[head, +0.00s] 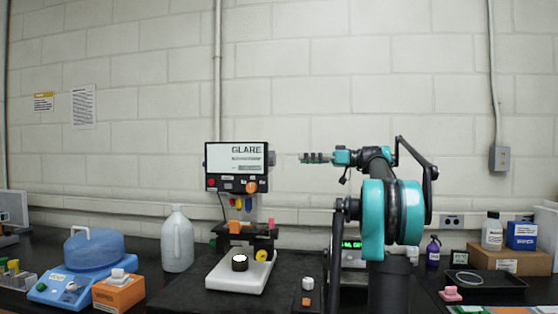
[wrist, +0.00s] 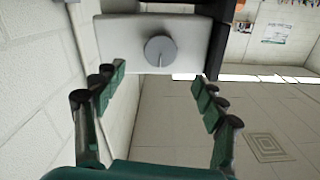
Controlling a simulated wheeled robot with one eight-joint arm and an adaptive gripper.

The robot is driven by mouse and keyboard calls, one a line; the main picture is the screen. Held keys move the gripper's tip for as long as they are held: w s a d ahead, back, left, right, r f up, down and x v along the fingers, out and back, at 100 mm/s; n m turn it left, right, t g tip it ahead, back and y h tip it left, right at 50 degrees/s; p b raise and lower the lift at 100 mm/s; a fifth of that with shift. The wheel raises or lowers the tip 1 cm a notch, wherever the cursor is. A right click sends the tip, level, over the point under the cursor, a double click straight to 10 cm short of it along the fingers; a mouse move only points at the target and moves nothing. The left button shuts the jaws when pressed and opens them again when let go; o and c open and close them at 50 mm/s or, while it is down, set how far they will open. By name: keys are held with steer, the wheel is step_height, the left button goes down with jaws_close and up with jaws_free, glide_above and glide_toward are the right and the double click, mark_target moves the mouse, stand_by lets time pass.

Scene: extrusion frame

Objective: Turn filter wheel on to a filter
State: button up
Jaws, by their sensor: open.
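An instrument with a dark-framed display (head: 236,158) reading "GLARE" stands on the bench, its smaller text blurred. Several coloured pieces (head: 241,204) hang under the display; they look like filters. A round grey knob (wrist: 160,50) with a pale line sits on a light panel (wrist: 120,43) in the wrist view. My gripper (head: 304,158) is to the right of the display, pointing left, with a gap between them. In the wrist view my gripper (wrist: 158,79) is open and empty, with the knob beyond its fingertips, roughly centred between them and apart from both.
A white base (head: 232,280) holds a dark round piece with a bright top. A white jug (head: 177,242) and blue-lidded device (head: 84,262) stand left. A cardboard box (head: 512,258) and a black tray (head: 487,281) are right. Air around my gripper is clear.

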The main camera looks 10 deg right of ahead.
mark_target(275, 158)
steer(key=x, duration=1)
steer(key=shift+f, duration=0.1)
steer(key=c, duration=1.1)
